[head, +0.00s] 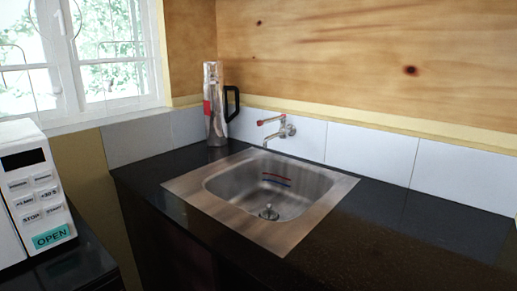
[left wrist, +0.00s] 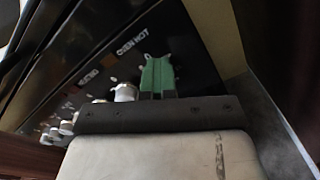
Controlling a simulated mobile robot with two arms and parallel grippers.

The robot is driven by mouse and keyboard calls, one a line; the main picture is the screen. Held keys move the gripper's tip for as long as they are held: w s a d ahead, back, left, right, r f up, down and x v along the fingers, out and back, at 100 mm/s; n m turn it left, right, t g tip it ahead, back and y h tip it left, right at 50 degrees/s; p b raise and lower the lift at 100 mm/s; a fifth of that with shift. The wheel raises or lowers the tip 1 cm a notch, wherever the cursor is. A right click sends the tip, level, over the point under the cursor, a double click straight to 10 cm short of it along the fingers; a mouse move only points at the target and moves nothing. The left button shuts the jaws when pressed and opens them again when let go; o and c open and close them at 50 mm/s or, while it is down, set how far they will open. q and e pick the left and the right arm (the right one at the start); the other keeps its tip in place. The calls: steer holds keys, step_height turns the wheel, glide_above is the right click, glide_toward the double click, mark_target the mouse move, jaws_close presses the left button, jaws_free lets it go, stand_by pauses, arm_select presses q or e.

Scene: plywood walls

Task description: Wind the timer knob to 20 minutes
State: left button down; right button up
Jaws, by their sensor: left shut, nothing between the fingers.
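In the left wrist view a black oven control panel (left wrist: 92,75) runs diagonally, with several pale round knobs in a row. The knob nearest my left gripper (left wrist: 157,72) is whitish (left wrist: 125,92) and sits just left of the green fingertips. The fingertips are together with nothing between them, in front of the panel near the "OVEN HOT" lettering. I cannot tell whether they touch the panel or the knob. No timer scale is readable, and I cannot tell which knob is the timer. My right gripper is in neither view.
The head view shows a steel sink (head: 275,190) in a black counter (head: 375,225), a tap (head: 280,130), a metal flask (head: 214,105) with a black handle, and a white microwave (head: 35,190) at the left. A window (head: 100,50) is behind. The oven is outside this view.

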arm_select(q)
steer(key=shift+a+r+y, duration=0.4)
steer(key=shift+a+r, duration=0.2)
steer(key=shift+a, duration=0.1)
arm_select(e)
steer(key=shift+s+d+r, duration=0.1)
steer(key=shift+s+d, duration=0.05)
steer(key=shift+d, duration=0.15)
arm_select(q)
steer(key=shift+v, duration=3)
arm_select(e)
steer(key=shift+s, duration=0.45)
arm_select(q)
steer(key=shift+w, duration=0.1)
steer(key=shift+d, duration=0.1)
